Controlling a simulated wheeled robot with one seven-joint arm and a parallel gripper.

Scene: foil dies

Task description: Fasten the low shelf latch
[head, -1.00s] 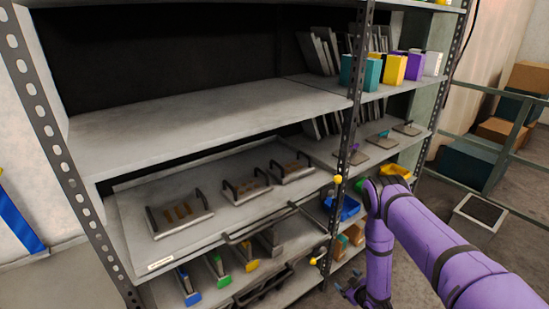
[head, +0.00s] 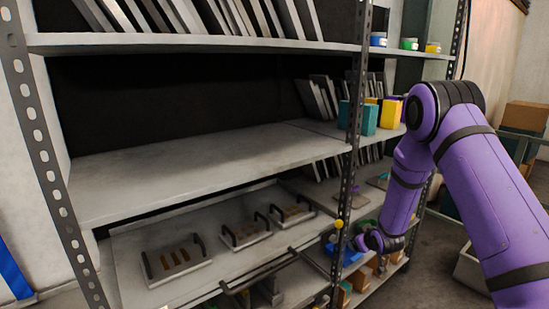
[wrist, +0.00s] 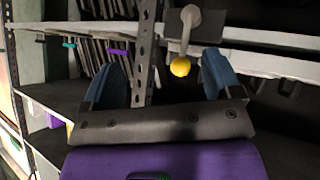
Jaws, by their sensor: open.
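A yellow ball knob (head: 339,224) sits at the dark perforated front post of the shelving, at the level of the tray shelf. In the wrist view the knob (wrist: 180,67) is on the end of a grey lever (wrist: 190,35). My gripper (wrist: 162,75) is open, with its blue fingers on either side of the knob's position in the picture. I cannot tell whether the knob lies fully between them, and no contact shows. In the head view my gripper (head: 361,243) is just right of the post, its fingertips small and partly hidden.
The perforated post (head: 350,150) stands close beside my gripper. A tray shelf (head: 130,255) with handled dies is to the left. A rail (head: 262,270) runs along the shelf front.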

